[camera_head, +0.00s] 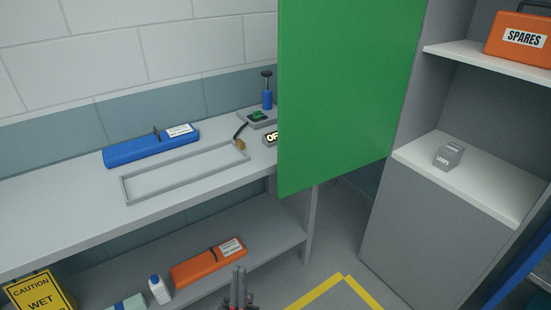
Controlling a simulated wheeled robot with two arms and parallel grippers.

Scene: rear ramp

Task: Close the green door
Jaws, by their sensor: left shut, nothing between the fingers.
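The green door (350,90) stands open at the upper middle of the head view. It juts out from the grey cabinet (410,230) on the right and hides part of the bench and wall behind it. The cabinet's shelves are exposed. My left gripper (239,275) is at the bottom edge, below and left of the door and apart from it. It is shut and empty. My right gripper is not in view.
A grey bench (70,215) along the wall holds a blue case (140,150) and a rectangular frame (125,190). An orange case (205,265) lies on its lower shelf. A yellow caution sign (40,290) is at lower left. Yellow-marked floor (340,293) lies below the door.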

